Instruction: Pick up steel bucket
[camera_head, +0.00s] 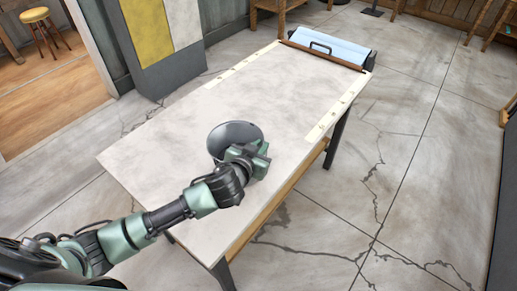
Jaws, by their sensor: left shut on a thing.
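The steel bucket (234,133) is a dark grey, round metal vessel over the pale table (150,147), left of the table's right edge. Its upper part shows; my left gripper (246,160) covers its lower right side. My left arm comes in from the lower left. The left gripper is shut on the bucket at its near right side. The fingertips are mostly hidden by the gripper body. I cannot tell whether the bucket touches the tabletop. My right gripper is not in view.
A blue-white roll with a dark handle (320,47) sits at the table's far end. Most of the tabletop is clear. A grey cabinet with a yellow panel (147,30) stands behind at the left. A yellow stool (34,15) is beyond the doorway. Cracked concrete floor lies open to the right.

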